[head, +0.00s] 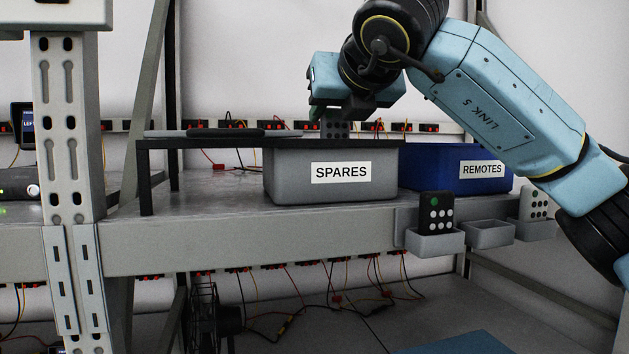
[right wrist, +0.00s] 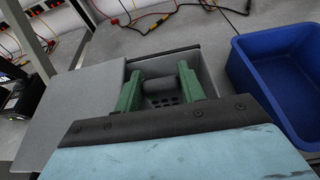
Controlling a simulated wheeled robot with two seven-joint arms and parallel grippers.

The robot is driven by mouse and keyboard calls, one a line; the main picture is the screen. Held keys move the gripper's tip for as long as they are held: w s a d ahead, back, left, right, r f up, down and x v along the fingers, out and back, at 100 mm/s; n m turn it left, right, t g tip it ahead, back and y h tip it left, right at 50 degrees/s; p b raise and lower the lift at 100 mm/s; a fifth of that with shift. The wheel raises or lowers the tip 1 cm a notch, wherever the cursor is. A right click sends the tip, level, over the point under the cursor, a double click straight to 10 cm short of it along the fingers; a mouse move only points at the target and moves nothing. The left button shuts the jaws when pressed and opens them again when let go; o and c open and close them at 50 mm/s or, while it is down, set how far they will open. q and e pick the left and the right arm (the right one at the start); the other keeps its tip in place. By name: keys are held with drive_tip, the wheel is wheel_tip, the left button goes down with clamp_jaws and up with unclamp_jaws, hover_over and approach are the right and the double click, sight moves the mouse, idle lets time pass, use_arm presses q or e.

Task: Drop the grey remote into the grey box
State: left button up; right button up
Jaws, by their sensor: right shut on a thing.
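The grey box (head: 333,188), labelled SPARES, stands on the rack shelf; its open inside (right wrist: 209,72) shows in the right wrist view. My right gripper (head: 337,113) is over the box, pointing down. Its green fingers (right wrist: 160,88) are shut on the grey remote (head: 335,130), which has dark buttons. The remote's lower end is hidden behind the box's front rim and the plate edge in the head view. In the right wrist view the remote (right wrist: 162,99) shows between the fingers, over the box opening. My left gripper is not in view.
A blue box (head: 459,169), labelled REMOTES, stands just right of the grey box. A flat grey plate (right wrist: 90,118) on a black stand (head: 145,180) borders the grey box's left side. A dark remote (head: 435,213) and a white remote (head: 533,204) stand in front holders beside an empty one (head: 488,234).

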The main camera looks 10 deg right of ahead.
drive_tip(key=o, duration=1)
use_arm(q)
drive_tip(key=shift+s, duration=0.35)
use_arm(e)
drive_tip(key=shift+o, duration=0.3)
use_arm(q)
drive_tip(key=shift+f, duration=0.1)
use_arm(e)
drive_tip(key=shift+s+r, duration=0.1)
drive_tip(key=shift+s, duration=0.3)
use_arm(q)
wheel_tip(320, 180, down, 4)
drive_tip(key=b, duration=0.4)
use_arm(e)
drive_tip(key=v, duration=1.2)
drive_tip(key=shift+s+r, duration=0.15)
drive_tip(key=shift+s, duration=0.05)
